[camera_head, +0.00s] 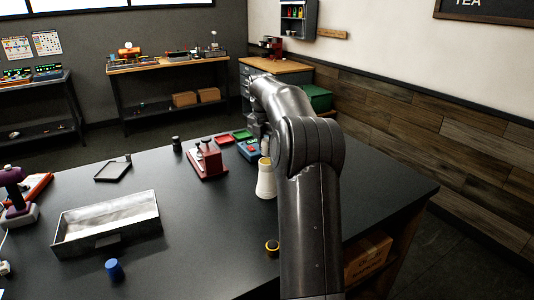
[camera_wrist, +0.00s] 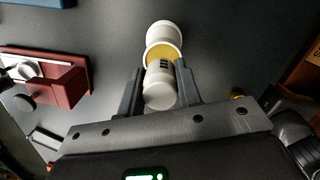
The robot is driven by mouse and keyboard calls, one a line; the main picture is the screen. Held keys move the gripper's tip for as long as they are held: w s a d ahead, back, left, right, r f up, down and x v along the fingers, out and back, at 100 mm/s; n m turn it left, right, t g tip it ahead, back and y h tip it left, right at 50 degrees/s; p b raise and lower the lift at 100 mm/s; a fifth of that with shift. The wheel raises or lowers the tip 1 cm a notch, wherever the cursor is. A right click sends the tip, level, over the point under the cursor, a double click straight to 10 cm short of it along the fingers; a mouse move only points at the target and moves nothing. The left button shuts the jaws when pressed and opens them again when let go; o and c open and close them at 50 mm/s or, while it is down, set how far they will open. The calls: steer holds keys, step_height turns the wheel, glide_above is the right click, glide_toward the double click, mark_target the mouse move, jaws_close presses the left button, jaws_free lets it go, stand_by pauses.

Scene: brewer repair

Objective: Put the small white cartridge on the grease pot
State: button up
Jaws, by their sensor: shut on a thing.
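The small white cartridge (camera_wrist: 159,88) is held between the two fingers of my gripper (camera_wrist: 160,88) in the wrist view. It has dark marks on its side. The grease pot (camera_wrist: 164,32) is white with a yellow top, just beyond the cartridge. The cartridge's far end overlaps the yellow top in the picture; I cannot tell whether they touch. In the head view the white pot (camera_head: 266,182) stands on the dark table, with my gripper (camera_head: 264,138) above it, partly hidden by my arm.
A red device (camera_head: 207,160) stands left of the pot, with a blue box (camera_head: 248,150) and red and green trays behind. A grey open tray (camera_head: 108,222) and a blue cylinder (camera_head: 114,269) are at the left. A small yellow-topped item (camera_head: 272,248) is nearer.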

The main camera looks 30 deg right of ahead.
steer(key=shift+f, duration=1.45)
steer(key=shift+f, duration=0.1)
steer(key=o, duration=1)
steer(key=shift+c, duration=0.2)
